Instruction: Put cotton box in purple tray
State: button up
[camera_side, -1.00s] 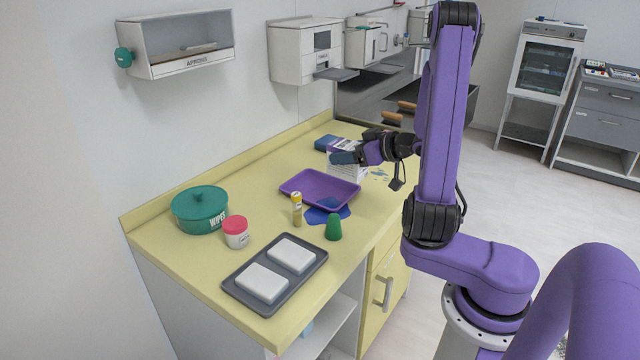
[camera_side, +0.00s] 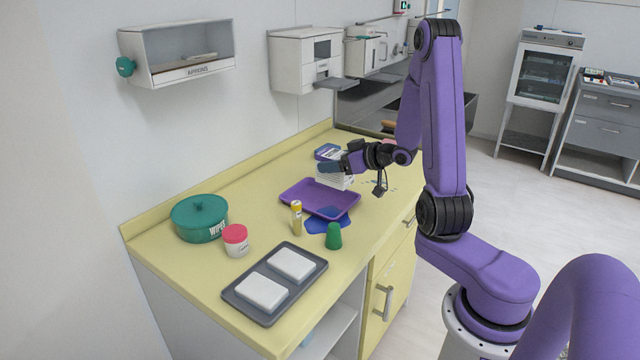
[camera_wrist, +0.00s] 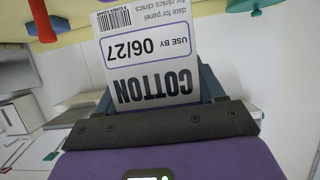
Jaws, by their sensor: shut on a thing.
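The cotton box (camera_side: 335,182) is white, and its "COTTON" and "USE BY 06/27" label (camera_wrist: 150,62) faces the wrist camera. My gripper (camera_side: 334,169) is shut on it and covers its upper part in the side view. The box appears just over the back right edge of the purple tray (camera_side: 305,198). I cannot tell whether the box touches the tray. The tray is shallow, and its visible inside is empty.
A blue box (camera_side: 327,152) lies behind the tray. In front are a yellow-capped vial (camera_side: 296,218), a green cup (camera_side: 334,236) and a blue patch (camera_side: 318,222). A red-lidded jar (camera_side: 235,240), green wipes tub (camera_side: 200,216) and grey tray (camera_side: 238,288) with white blocks stand nearer.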

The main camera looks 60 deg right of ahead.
jog(key=w+d+f, duration=0.1)
jog(key=w+f, duration=0.1)
jog(key=w+d+f, duration=0.1)
jog(key=w+f, duration=0.1)
jog(key=w+d+f, duration=0.1)
jog(key=w+f, duration=0.2)
jog(key=shift+d, duration=0.1)
jog(key=shift+w+f, duration=0.1)
jog(key=shift+f, duration=1.6)
jog(key=o, duration=1)
jog(key=shift+f, duration=0.15)
jog(key=shift+o, duration=0.2)
jog(key=shift+s+d+r, duration=0.1)
jog(key=shift+s+r, duration=0.1)
jog(key=shift+r, duration=0.05)
jog(key=v, duration=1.1)
jog(key=shift+s, duration=0.25)
jog(key=shift+r, duration=0.15)
